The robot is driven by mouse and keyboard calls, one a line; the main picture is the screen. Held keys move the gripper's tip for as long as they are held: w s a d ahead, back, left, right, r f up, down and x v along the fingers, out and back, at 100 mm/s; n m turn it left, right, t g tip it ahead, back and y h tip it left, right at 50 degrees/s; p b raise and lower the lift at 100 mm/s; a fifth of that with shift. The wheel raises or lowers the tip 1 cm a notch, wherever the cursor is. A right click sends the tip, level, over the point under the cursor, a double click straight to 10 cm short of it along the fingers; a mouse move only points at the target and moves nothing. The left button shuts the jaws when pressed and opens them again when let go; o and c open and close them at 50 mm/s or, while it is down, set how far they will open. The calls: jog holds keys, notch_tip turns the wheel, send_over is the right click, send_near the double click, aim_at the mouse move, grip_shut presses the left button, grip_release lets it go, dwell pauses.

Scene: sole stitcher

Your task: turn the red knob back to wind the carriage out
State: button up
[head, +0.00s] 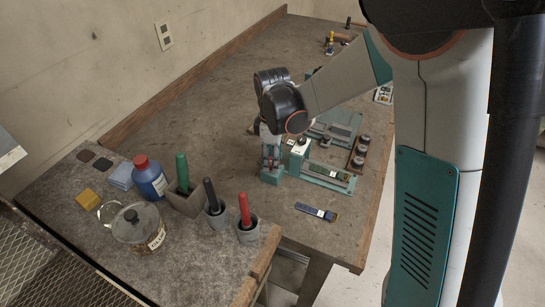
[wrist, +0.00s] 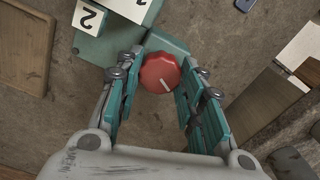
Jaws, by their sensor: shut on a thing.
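The red knob (wrist: 159,73) sits on a teal machine (wrist: 95,47) and carries a short white line on its lower right part. My gripper (wrist: 163,70) is shut on the knob, with one teal-padded finger on each side of it. In the head view my gripper (head: 270,153) points down at the machine's teal end block (head: 272,177), and the knob is largely hidden there. I cannot tell which part is the carriage.
A teal-framed tray (head: 329,177) and a brown rack (head: 357,155) lie right of my gripper. A blue tool (head: 316,212) lies in front. Cups with green, black and red handles, a blue bottle (head: 150,180) and a glass jar (head: 138,228) stand at the left.

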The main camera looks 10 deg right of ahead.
jog(key=n, duration=0.5)
jog(key=shift+n, duration=0.4)
dwell(0.4)
jog(key=o, duration=1.1)
notch_tip(320, 180, up, 12)
